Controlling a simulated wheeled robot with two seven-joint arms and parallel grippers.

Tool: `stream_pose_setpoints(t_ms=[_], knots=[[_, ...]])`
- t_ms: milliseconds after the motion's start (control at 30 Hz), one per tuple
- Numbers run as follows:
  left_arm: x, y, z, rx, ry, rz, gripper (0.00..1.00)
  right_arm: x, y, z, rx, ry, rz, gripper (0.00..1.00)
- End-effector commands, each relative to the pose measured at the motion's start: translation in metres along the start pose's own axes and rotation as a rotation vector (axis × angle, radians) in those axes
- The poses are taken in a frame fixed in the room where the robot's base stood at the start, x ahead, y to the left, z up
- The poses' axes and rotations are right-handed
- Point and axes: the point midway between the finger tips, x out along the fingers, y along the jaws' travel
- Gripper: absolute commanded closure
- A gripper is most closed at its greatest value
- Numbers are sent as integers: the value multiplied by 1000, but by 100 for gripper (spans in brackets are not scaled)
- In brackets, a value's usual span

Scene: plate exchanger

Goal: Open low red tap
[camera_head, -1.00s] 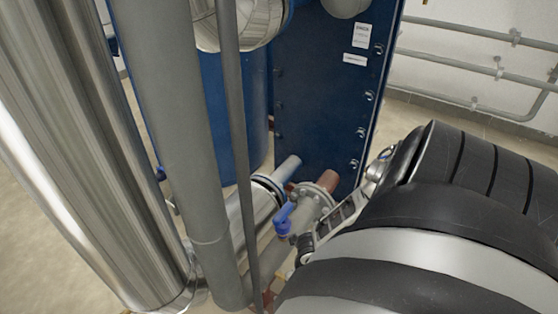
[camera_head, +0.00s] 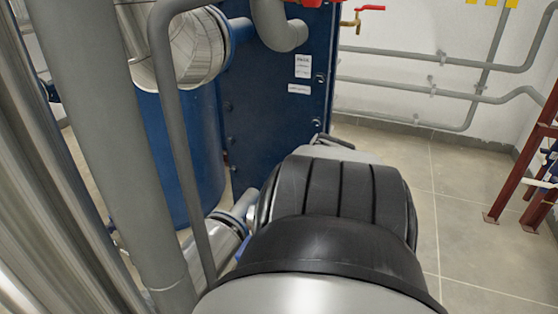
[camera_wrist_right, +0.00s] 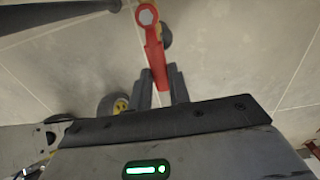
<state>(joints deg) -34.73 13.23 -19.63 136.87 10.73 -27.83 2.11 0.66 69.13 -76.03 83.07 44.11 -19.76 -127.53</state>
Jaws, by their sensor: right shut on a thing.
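The low red tap's handle (camera_wrist_right: 152,48) shows in the right wrist view, a red lever with a hex nut at its far end. My right gripper (camera_wrist_right: 160,84) has one dark finger on each side of the lever and is shut on it. In the head view my right arm covers the gripper and this tap. My left gripper is in neither current view.
A blue plate exchanger (camera_head: 282,110) stands behind my right arm. Grey pipes (camera_head: 110,130) and a shiny metal pipe (camera_head: 62,200) rise at the left. Another red-handled tap (camera_head: 368,8) is higher up. Bare tiled floor (camera_head: 450,210) lies to the right.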

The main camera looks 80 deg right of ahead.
Motion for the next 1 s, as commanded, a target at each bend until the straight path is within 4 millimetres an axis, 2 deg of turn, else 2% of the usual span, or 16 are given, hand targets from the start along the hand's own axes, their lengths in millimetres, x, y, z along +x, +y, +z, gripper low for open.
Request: stream_pose_setpoints(t_ms=[133, 167, 233, 500, 633, 767, 1000], knots=[[1, 0, -1, 2, 2, 0, 64, 1, -2, -2, -5, 5, -6, 100], [1, 0, -1, 2, 2, 0, 64, 1, -2, -2, -6, 5, -6, 79], [1, 0, -1, 2, 2, 0, 64, 1, -2, -2, -5, 5, -6, 59], [1, 0, -1, 3, 2, 0, 64, 0, -1, -1, -3, 2, -4, 59], [0, 0, -4, 6, -4, -2, 64, -9, -1, 0, -3, 2, -3, 59], [-2, -1, -4, 16, -42, -12, 64, -33, -1, 0, -4, 1, -4, 59], [3, -16, 17, -1, -185, -64, 64, -93, -2, 0, -4, 2, -5, 59]])
